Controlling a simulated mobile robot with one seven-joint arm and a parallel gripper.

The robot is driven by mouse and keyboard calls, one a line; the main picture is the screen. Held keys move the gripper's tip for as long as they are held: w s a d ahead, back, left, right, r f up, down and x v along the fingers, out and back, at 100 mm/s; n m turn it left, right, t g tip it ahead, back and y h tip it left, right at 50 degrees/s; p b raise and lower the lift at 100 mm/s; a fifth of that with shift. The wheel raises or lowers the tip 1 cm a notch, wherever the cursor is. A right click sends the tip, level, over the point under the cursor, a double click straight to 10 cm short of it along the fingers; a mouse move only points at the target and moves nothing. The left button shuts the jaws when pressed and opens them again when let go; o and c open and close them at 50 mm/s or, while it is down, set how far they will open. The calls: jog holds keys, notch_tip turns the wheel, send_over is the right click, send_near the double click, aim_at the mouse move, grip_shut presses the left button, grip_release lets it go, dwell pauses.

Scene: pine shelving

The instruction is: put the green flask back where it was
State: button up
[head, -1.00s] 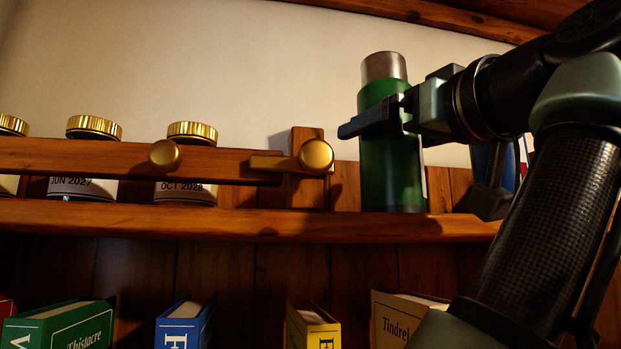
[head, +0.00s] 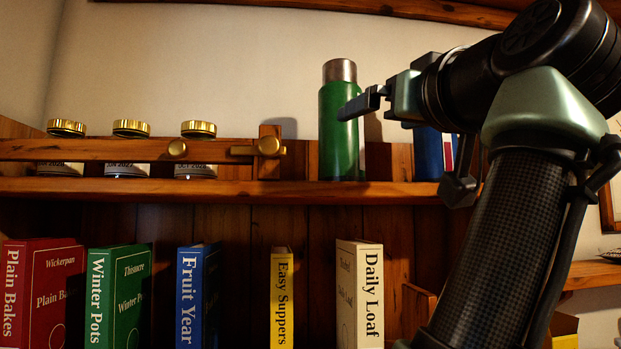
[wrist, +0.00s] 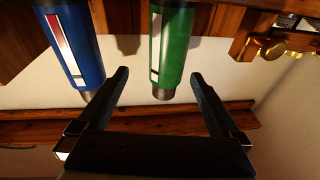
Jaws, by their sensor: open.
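The green flask (head: 337,125) with a grey metal cap stands upright on the upper shelf, right of the wooden rail's end. It also shows in the wrist view (wrist: 175,50), where the picture is upside down. My gripper (head: 365,104) is beside the flask's right side in the head view. In the wrist view my gripper (wrist: 160,82) is open, and the flask's cap end lies near the gap between its fingertips, with clear space on both sides. No finger is seen pressing on the flask.
A blue flask (wrist: 73,45) stands beside the green one, partly behind my arm in the head view. Gold-lidded jars (head: 131,130) stand behind a wooden rail (head: 100,149) with a gold-knobbed latch (head: 268,146). Several books, including Easy Suppers (head: 281,300), stand below.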

notch_tip(320, 180, down, 8)
jog(key=s+a+m+t+h, duration=0.1)
jog(key=a+m+t+h, duration=0.15)
jog(key=h, duration=0.35)
jog(key=s+a+f+t+y, duration=0.1)
jog(key=s+a+f+t, duration=0.1)
jog(key=s+a, duration=0.3)
jog(key=s+a+f+n+t+y, duration=0.1)
jog(key=s+a+f+t+y, duration=0.1)
jog(key=s, duration=0.8)
jog(key=a+f+t, duration=0.1)
jog(key=a+f, duration=0.1)
jog(key=a, duration=0.1)
jog(key=shift+s+a, duration=0.2)
jog(key=shift+a, duration=0.1)
notch_tip(320, 180, down, 15)
jog(key=b, duration=1.4)
jog(key=shift+d+b, duration=0.2)
jog(key=shift+b, duration=0.1)
